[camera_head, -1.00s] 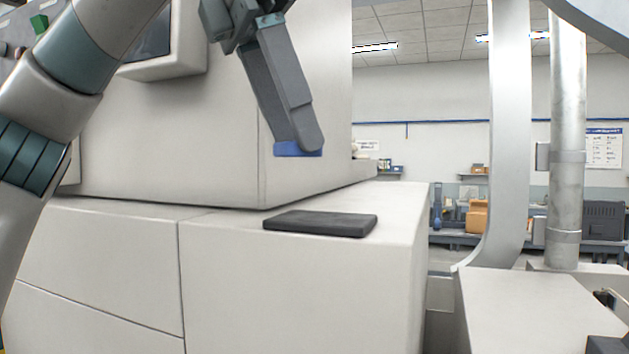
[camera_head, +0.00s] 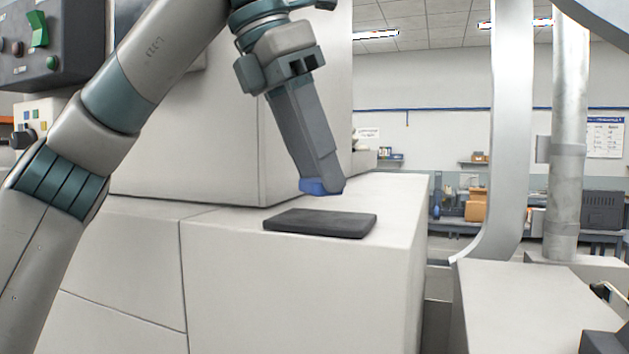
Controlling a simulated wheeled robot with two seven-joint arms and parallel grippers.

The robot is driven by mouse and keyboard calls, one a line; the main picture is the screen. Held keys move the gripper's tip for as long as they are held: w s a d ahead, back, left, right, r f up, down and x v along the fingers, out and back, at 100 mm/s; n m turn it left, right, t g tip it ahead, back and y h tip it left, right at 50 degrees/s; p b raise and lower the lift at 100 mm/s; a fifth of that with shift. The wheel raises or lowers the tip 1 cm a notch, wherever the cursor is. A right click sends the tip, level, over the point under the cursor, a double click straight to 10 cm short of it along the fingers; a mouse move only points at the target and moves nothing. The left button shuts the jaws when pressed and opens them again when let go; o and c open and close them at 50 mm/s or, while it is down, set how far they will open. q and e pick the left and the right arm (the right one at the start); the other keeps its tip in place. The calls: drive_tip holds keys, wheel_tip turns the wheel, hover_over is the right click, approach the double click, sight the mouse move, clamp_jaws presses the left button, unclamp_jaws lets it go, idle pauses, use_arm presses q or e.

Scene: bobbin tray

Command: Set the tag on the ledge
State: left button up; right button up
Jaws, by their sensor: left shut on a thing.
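A blue tag (camera_head: 314,187) shows at the fingertips of my left gripper (camera_head: 322,182), which is shut on it. Most of the tag is hidden by the fingers. The gripper points down and tilts slightly to the right. It holds the tag above a flat dark pad (camera_head: 320,223), with a gap between them. The pad lies on the white ledge (camera_head: 395,200) of the machine, near its front edge.
The tall white machine body (camera_head: 225,140) rises behind the ledge. A control panel (camera_head: 50,45) with a green switch is at the upper left. A curved metal frame (camera_head: 508,130) and a vertical pipe (camera_head: 568,130) stand at the right. The ledge right of the pad is clear.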

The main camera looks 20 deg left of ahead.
sight(311, 180)
use_arm(q)
wheel_tip(311, 180, down, 2)
drive_tip(key=shift+a+f+p, duration=0.1)
drive_tip(key=shift+f+p, duration=0.1)
drive_tip(key=shift+p, duration=0.35)
drive_tip(key=shift+f, duration=0.15)
drive_tip(key=shift+f, duration=0.15)
drive_tip(key=o, duration=1)
drive_tip(key=shift+o, duration=0.2)
